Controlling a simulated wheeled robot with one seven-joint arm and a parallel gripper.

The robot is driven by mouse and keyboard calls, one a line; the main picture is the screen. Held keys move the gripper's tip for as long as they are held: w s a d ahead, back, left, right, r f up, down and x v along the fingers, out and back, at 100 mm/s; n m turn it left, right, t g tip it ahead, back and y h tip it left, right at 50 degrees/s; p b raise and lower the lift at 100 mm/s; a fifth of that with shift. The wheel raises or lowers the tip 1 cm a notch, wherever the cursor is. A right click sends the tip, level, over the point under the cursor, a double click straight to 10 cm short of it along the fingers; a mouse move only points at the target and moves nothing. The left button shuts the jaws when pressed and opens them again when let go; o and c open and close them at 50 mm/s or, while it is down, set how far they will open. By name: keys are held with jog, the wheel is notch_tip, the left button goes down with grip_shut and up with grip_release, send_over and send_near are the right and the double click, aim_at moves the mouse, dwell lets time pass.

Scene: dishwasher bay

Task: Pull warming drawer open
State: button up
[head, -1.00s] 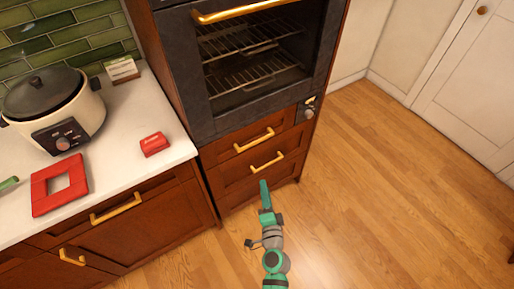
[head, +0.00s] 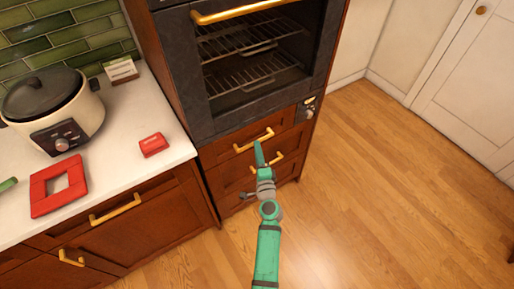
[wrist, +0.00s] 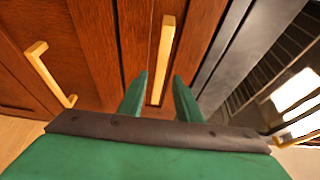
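The upper drawer (head: 225,152) directly under the oven is a brown wooden front with a gold bar handle (head: 245,144); it looks shut. My gripper (head: 258,148) is in front of it, just below the handle in the head view. In the wrist view, my gripper (wrist: 160,95) has its two green fingers apart with nothing held between them. A gold handle (wrist: 167,45), probably the same one, lies ahead between the finger lines. I cannot tell whether the fingers touch it. The head view hides part of the lower drawer behind my gripper.
A lower drawer (head: 229,181) with its own gold handle sits beneath. The oven (head: 262,105) is above, and a knob (head: 309,112) is to the right. A counter (head: 115,170) with a cooker (head: 60,110) stands left. Wooden floor (head: 400,200) is clear at right.

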jog(key=shift+w+a, duration=0.15)
jog(key=shift+w, duration=0.85)
grip_shut()
